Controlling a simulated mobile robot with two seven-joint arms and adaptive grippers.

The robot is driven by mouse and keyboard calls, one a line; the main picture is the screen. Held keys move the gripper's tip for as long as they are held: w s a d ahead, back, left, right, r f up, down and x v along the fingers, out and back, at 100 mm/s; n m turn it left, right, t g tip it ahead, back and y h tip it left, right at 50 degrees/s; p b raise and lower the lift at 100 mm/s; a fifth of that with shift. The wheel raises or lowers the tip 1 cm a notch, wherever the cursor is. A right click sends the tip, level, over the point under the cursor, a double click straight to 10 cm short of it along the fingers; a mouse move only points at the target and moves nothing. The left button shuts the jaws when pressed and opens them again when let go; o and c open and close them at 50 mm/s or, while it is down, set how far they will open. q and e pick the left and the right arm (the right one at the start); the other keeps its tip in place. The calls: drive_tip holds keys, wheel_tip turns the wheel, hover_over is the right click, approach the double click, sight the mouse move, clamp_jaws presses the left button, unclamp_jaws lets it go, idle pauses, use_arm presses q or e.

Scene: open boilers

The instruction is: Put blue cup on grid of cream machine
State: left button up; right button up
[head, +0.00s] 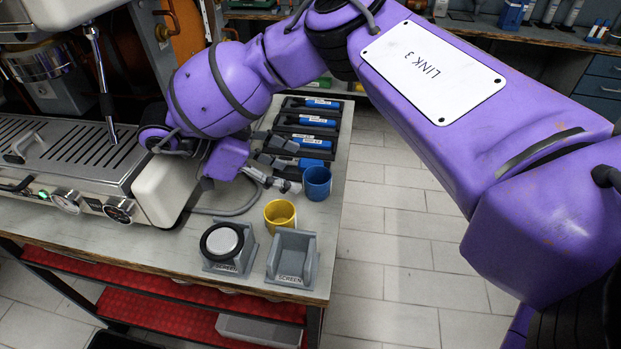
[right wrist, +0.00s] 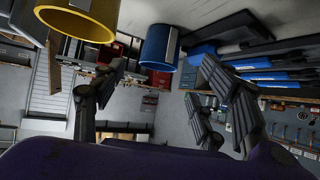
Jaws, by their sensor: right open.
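The blue cup (head: 317,184) stands upright near the right edge of the bench. My right gripper (head: 280,180) is open and low over the bench, just left of the blue cup. In the right wrist view the blue cup (right wrist: 160,46) shows at the top, horizontally between the spread fingers (right wrist: 160,90); I cannot tell whether they touch it. My left gripper is not in view.
A yellow cup (head: 279,217) stands just in front of the blue cup. Two grey holders (head: 292,258) sit at the bench's front, the left one holding a round black-rimmed part (head: 222,241). Blue-handled tools (head: 308,122) lie in trays behind. My right arm spans above the tiled floor.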

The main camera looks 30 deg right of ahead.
sight(311, 177)
drive_tip(key=x, duration=0.7)
drive_tip(key=shift+r, duration=0.1)
drive_tip(key=shift+a, duration=0.1)
drive_tip(key=c, duration=1.3)
drive_tip(key=shift+r, duration=0.1)
